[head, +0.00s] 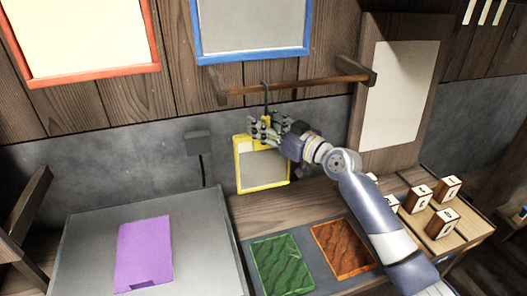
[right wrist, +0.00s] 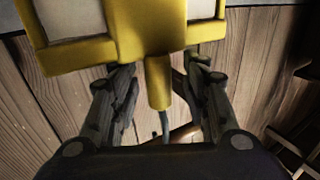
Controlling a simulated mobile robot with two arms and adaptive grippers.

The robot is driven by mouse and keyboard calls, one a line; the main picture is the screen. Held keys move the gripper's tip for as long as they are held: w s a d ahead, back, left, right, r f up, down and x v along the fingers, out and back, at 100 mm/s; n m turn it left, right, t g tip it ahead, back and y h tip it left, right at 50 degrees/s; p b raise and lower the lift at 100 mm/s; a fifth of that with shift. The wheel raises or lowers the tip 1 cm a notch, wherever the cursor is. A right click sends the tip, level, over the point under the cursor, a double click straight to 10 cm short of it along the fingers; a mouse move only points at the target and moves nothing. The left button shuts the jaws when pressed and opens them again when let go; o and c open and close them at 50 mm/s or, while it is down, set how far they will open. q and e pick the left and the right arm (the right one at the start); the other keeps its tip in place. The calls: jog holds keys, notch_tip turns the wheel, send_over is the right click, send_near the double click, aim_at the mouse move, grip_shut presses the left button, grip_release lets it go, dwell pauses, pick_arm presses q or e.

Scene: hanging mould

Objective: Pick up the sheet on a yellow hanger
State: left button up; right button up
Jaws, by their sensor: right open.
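The yellow hanger (head: 240,165) is a yellow frame around a pale grey sheet (head: 264,168). It hangs by a dark hook from a wooden rod (head: 300,87) on the back wall. My right gripper (head: 268,127) is at the top of the hanger, just below the rod. In the right wrist view the open fingers (right wrist: 158,88) stand on either side of the yellow stem (right wrist: 158,82), with gaps showing between. The yellow frame (right wrist: 150,30) fills the top of that view. My left gripper is not in view.
A grey tray (head: 90,240) with a purple sheet (head: 145,253) is at the lower left. A green panel (head: 282,265) and an orange-brown panel (head: 342,247) lie on the bench. Several small blocks (head: 446,188) stand at the right, beyond my right arm.

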jog(key=shift+d, duration=0.1)
jog(key=c, duration=0.3)
grip_shut()
jog(key=shift+r, duration=0.2)
